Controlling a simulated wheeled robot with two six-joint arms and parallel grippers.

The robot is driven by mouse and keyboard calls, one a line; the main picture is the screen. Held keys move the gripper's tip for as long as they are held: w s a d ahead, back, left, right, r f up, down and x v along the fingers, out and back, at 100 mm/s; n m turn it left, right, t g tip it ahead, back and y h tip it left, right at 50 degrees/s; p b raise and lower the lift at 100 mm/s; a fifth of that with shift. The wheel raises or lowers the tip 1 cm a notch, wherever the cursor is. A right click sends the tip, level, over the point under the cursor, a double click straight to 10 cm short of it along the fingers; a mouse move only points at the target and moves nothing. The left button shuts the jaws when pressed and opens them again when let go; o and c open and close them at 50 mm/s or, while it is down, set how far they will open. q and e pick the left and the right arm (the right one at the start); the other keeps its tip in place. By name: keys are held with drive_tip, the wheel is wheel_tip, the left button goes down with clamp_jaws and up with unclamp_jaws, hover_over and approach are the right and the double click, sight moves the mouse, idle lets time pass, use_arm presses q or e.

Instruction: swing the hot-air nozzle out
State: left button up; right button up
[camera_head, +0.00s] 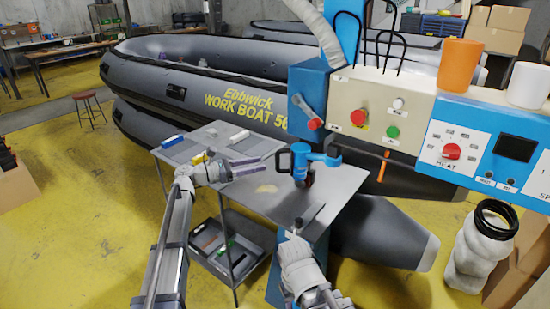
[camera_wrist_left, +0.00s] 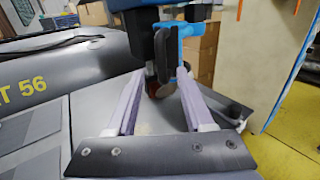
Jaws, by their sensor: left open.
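A blue hot-air nozzle unit (camera_head: 318,157) with a dark vertical handle (camera_head: 283,160) stands over the grey table near the machine. My left gripper (camera_head: 264,165) is open and empty, just left of the handle and apart from it in the head view. In the left wrist view the dark handle (camera_wrist_left: 178,58) and blue body (camera_wrist_left: 200,45) show beyond and between the open fingers (camera_wrist_left: 160,80). The nozzle's lower end is partly hidden. My right gripper (camera_head: 309,218) is low over the table's front edge, its fingers apart with nothing seen between them.
A control panel (camera_head: 375,108) with buttons and a blue panel with a red knob (camera_head: 451,151) overhang the table at right. A grey inflatable boat (camera_head: 210,85) lies behind.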

sight(277, 167)
use_arm(q)
drive_tip(key=x, duration=0.8)
drive_tip(key=shift+s, duration=0.1)
clamp_jaws()
idle(0.4)
idle(1.0)
